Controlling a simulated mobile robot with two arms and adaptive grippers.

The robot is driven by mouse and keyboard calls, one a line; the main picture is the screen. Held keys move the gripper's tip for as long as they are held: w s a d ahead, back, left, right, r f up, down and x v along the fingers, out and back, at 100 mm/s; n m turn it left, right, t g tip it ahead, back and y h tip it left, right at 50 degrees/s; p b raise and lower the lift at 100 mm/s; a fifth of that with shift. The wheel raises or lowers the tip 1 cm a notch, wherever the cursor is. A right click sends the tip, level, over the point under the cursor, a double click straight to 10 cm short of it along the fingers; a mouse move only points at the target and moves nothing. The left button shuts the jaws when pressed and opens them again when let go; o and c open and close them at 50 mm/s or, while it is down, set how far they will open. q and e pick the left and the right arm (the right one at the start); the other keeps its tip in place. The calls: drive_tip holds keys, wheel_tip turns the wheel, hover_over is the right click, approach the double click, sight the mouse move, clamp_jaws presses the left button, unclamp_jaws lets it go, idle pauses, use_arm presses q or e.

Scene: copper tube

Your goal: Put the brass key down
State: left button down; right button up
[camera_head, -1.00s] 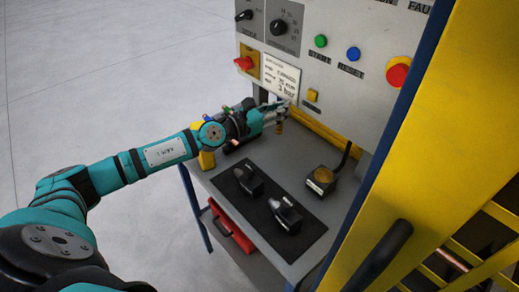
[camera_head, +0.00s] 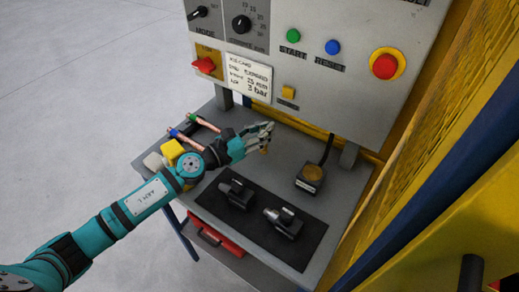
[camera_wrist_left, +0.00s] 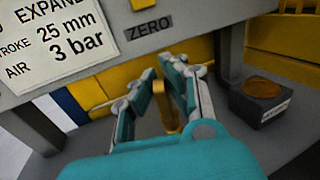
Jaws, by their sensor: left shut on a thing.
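My left gripper (camera_head: 266,132) is over the grey bench top, in front of the control panel. It is shut on the brass key (camera_head: 264,151), whose small lower end shows below the fingertips. In the left wrist view the brass key (camera_wrist_left: 168,112) stands upright between the two fingers of my left gripper (camera_wrist_left: 165,75). I cannot tell whether its lower end touches the bench. My right gripper is in neither view.
A black block with a round brass top (camera_head: 312,174) sits right of the gripper. A dark mat (camera_head: 262,225) with two black tools lies in front. Copper tubes (camera_head: 205,123) and a yellow object (camera_head: 172,151) are at left. Bare bench (camera_head: 285,150) lies between gripper and block.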

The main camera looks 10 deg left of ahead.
use_arm(q)
wheel_tip(320, 180, down, 4)
drive_tip(key=shift+a+r+b, duration=0.15)
drive_tip(key=shift+r+b, duration=0.1)
drive_tip(key=shift+b, duration=0.6)
drive_tip(key=shift+f, duration=0.3)
drive_tip(key=shift+f+b, duration=0.25)
drive_tip(key=shift+b, duration=0.1)
drive_tip(key=c, duration=1.5)
unclamp_jaws()
drive_tip(key=shift+o, duration=0.3)
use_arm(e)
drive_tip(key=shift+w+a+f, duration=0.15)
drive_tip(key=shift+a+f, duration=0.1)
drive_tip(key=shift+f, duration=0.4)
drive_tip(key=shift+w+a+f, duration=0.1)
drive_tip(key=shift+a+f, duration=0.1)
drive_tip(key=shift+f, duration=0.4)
